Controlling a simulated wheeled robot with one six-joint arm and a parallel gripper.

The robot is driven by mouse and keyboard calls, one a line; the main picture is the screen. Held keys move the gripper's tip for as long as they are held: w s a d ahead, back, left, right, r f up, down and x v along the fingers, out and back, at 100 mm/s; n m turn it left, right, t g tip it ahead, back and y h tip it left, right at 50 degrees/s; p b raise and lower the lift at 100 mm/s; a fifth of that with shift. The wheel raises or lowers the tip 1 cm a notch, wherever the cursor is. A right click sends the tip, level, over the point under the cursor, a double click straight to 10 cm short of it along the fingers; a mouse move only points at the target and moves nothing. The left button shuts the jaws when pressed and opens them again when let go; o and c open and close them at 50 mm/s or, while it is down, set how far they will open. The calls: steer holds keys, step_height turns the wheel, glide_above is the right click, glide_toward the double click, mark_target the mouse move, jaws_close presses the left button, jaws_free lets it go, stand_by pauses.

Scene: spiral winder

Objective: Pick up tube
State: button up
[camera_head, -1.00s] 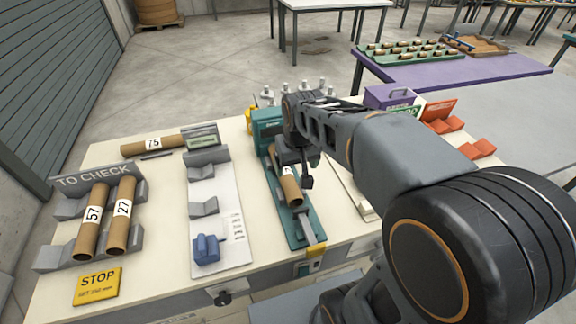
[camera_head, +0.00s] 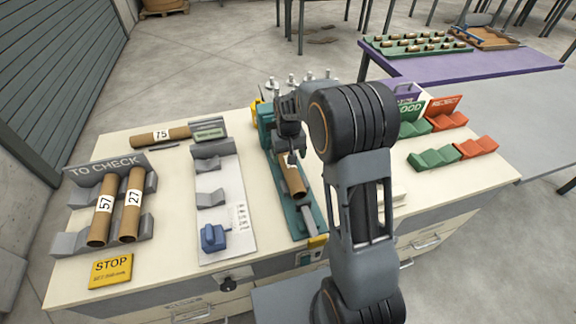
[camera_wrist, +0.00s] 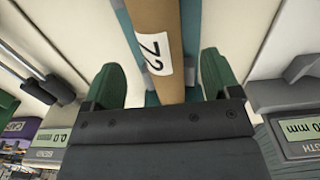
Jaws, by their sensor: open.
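A brown cardboard tube (camera_head: 293,181) with a white label lies in the teal fixture (camera_head: 310,213) near the middle of the bench. In the wrist view the tube (camera_wrist: 157,22) shows the label 72 and runs between the green fingertips. My gripper (camera_head: 291,154) is over the upper part of the tube. In the wrist view my gripper (camera_wrist: 162,80) is open, with one finger on each side of the tube and a gap on both sides. The far end of the tube is hidden by my gripper.
Tubes 57 (camera_head: 103,212) and 27 (camera_head: 131,207) rest in the grey TO CHECK rack (camera_head: 76,243). Tube 75 (camera_head: 160,137) lies at the back left. A grey measuring plate (camera_head: 232,181) is left of the fixture; green (camera_head: 433,159) and red (camera_head: 476,148) cradles are at the right.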

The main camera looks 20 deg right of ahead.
mark_target(289, 166)
steer(key=shift+f+p, duration=0.65)
steer(key=shift+f, duration=2.45)
steer(key=c, duration=1)
steer(key=shift+c, duration=0.2)
steer(key=shift+r, duration=0.15)
steer(key=r, duration=0.2)
steer(key=r+b, duration=0.1)
steer(key=r, duration=0.1)
steer(key=s+r+b, duration=0.1)
steer(key=r, duration=0.1)
steer(key=shift+r, duration=0.4)
steer(key=s+b, duration=0.3)
steer(key=s, duration=1.5)
steer(key=shift+s+r, duration=0.2)
steer(key=shift+s, duration=0.75)
